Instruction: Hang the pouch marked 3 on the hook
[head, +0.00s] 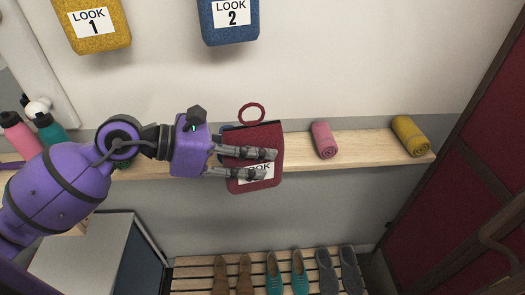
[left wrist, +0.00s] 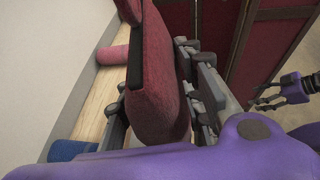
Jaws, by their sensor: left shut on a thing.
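A dark red pouch (head: 262,135) with a red ring (head: 252,113) standing up from its top is held in front of the wooden shelf. Its white label (head: 263,180) is partly covered by my fingers; part of "LOOK" shows and the number is hidden. My left gripper (head: 268,164) is shut on this pouch. In the left wrist view the pouch (left wrist: 158,85) sits between the fingers, with one on each side. My right gripper (left wrist: 265,93) shows small at the right of that view, its fingers apart and empty. No bare hook is visible.
A yellow pouch marked 1 (head: 95,42) and a blue pouch marked 2 (head: 228,32) are on the wall above. The shelf (head: 365,145) bears a pink roll (head: 323,140), a yellow roll (head: 410,136) and a blue roll (left wrist: 72,150). Bottles stand left; shoes (head: 298,272) rest on a slatted rack below.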

